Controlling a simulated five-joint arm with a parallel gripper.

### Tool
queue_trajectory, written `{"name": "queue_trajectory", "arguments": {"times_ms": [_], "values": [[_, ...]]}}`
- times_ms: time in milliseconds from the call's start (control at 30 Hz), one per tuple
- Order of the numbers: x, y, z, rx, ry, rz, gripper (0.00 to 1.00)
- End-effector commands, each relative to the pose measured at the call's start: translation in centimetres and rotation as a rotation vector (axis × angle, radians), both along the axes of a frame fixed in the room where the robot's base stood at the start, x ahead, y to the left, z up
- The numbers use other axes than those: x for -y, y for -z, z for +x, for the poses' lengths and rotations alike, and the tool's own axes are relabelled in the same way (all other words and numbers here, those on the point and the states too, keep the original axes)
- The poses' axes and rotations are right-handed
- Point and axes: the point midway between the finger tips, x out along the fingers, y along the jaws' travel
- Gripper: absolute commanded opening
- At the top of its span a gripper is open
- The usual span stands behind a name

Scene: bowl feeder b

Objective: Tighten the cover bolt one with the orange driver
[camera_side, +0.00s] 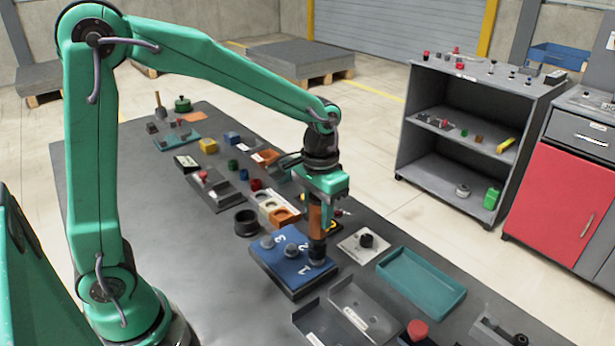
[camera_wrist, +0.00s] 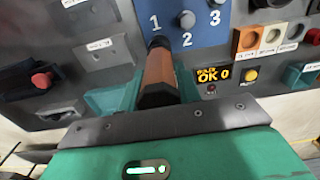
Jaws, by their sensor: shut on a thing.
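My gripper (camera_side: 322,188) is shut on the orange driver (camera_side: 315,218), which hangs upright below it. In the wrist view the driver (camera_wrist: 158,78) shows an orange middle and dark ends. The blue cover (camera_side: 275,262) is marked 1, 2 and 3. The driver's dark lower end is at the spot by the number 1, and bolt one is hidden behind it. I cannot tell whether the tip touches the bolt. Bolt two (camera_side: 292,250) and bolt three (camera_side: 267,241) stand uncovered; bolt two also shows in the wrist view (camera_wrist: 186,19).
A teal tray (camera_side: 421,277) lies right of the cover, and a grey bin (camera_side: 365,308) lies in front. A black ring (camera_side: 246,222) and labelled holders (camera_side: 277,208) stand behind the cover. A red button (camera_side: 417,330) is near the front edge.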

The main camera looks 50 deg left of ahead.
Motion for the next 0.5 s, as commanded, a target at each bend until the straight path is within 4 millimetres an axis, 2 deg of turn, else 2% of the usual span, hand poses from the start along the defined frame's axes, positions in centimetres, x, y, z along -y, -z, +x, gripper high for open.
{"name": "queue_trajectory", "arguments": {"times_ms": [500], "values": [[0.01,0.49,0.05,0.001,0.0,0.0,0.06]]}}
